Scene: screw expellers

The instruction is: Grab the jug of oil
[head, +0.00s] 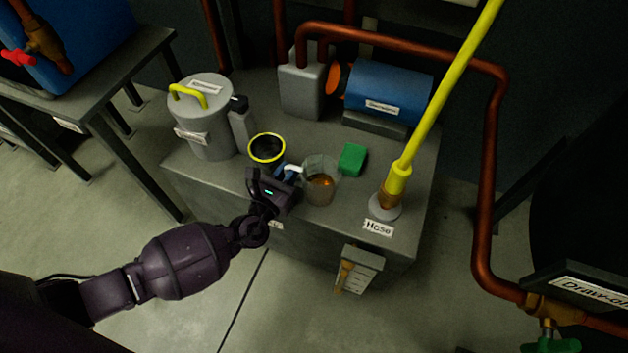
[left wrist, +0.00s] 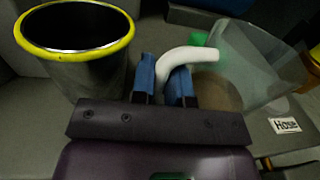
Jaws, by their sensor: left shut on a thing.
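The jug of oil (head: 321,182) is a clear jug with a white handle and amber liquid low inside. It stands on the grey bench top near the front edge, and I cannot tell whether it is lifted at all. My left gripper (head: 287,172) is shut on the jug's white handle. In the left wrist view, the blue fingertips of my left gripper (left wrist: 165,82) sit on both sides of the white handle (left wrist: 183,58), with the clear jug (left wrist: 262,68) to the right. My right gripper is not in view.
A black container with a yellow rim (head: 267,149) stands close left of my left gripper. A green block (head: 353,158) lies behind the jug. A yellow hose (head: 400,176) rises from the bench at right. A grey canister (head: 208,125) stands at left, a blue motor (head: 388,91) behind.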

